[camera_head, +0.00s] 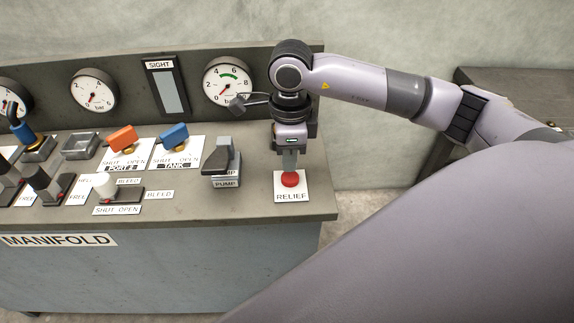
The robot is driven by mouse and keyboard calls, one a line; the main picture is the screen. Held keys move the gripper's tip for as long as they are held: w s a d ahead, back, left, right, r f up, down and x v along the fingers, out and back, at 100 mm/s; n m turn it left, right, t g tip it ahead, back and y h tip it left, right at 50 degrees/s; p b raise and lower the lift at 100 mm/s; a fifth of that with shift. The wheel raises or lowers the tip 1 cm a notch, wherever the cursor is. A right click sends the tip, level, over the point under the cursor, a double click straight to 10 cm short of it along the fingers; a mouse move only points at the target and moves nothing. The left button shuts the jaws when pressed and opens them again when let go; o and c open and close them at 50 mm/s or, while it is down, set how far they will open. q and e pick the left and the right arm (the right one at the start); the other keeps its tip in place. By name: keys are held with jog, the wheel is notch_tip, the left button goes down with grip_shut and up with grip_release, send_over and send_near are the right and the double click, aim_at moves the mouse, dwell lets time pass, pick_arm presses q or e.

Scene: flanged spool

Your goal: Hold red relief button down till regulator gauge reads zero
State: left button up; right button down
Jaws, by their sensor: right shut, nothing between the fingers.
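The red relief button (291,180) sits on a white plate marked RELIEF (292,195) at the panel's right front corner. My right gripper (289,168) points straight down over it, shut and empty. Its fingertips are at the top of the button and seem to touch it; how far the button is pressed I cannot tell. The round gauge (228,80) with a green arc stands on the back panel, left of my right wrist. Its red needle points to the lower left, near the low end; the exact reading is too small to tell. My left gripper is out of view.
Left of the button are a grey PUMP lever (221,158), a blue TANK handle (173,135) and an orange PORT handle (124,138). A second gauge (94,90) and a SIGHT window (170,88) stand behind. My arm link covers the lower right.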

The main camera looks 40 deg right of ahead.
aim_at(289, 177)
notch_tip(289, 177, up, 10)
jog(key=shift+b, duration=0.4)
dwell(0.4)
